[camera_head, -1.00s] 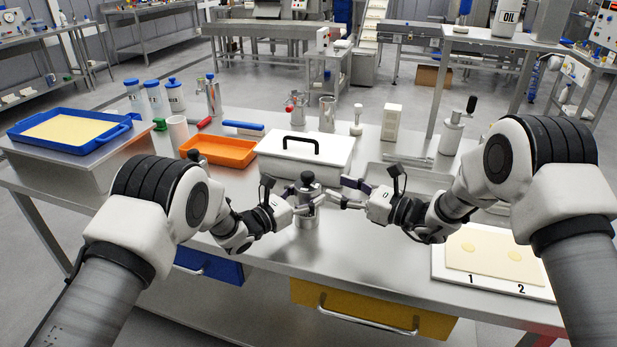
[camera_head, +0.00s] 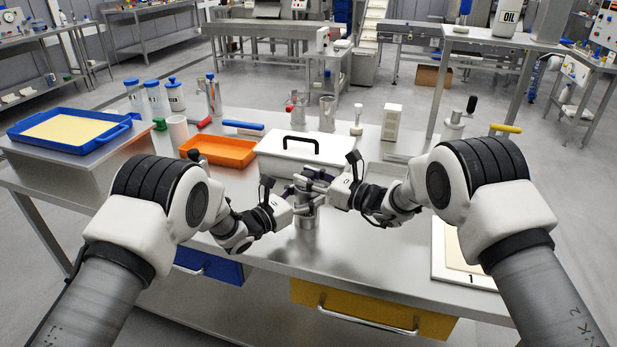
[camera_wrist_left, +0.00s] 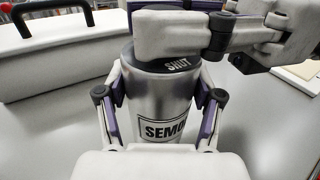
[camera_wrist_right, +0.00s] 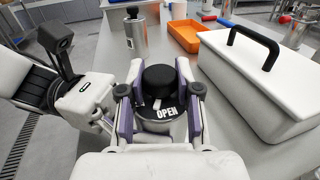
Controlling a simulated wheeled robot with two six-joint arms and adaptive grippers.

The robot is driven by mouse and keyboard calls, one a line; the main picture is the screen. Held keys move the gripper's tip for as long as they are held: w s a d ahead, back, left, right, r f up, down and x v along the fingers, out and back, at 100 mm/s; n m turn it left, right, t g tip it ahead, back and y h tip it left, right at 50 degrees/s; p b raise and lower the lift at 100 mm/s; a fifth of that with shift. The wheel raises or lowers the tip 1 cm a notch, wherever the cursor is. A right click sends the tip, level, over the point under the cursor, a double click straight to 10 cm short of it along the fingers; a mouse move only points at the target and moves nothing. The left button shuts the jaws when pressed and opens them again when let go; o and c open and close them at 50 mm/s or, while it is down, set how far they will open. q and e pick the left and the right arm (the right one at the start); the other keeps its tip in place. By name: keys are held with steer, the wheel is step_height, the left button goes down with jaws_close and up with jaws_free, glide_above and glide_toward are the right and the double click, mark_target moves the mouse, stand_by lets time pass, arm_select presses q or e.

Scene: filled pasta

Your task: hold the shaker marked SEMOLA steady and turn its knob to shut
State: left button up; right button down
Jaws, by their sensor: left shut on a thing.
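The steel SEMOLA shaker (camera_wrist_left: 158,100) stands upright on the steel table, and its body also shows in the head view (camera_head: 305,236). My left gripper (camera_head: 300,207) is shut around its body from the left, with a finger on each side in the left wrist view. My right gripper (camera_head: 312,184) is over the shaker's top. In the right wrist view its fingers stand apart on either side of the black knob (camera_wrist_right: 159,80), with small gaps. The word OPEN and a white mark show beside the knob there. The word SHUT shows on the rim in the left wrist view, partly covered by the right gripper.
A lidded white box (camera_head: 303,155) with a black handle is just behind the shaker. Another steel container with a black top (camera_wrist_right: 135,38) shows in the right wrist view. An orange tray (camera_head: 218,152) lies behind left. A white board (camera_head: 452,268) lies at right. The table front is clear.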

steer(key=shift+t, duration=0.3)
steer(key=m+t+h, duration=0.3)
steer(key=shift+a, duration=0.2)
steer(key=shift+d+m+t+h, duration=0.15)
steer(key=shift+m+t+h, duration=0.7)
steer(key=shift+h, duration=0.25)
steer(key=c, duration=0.8)
jaws_free()
steer(key=shift+o, duration=0.2)
steer(key=v, duration=1.2)
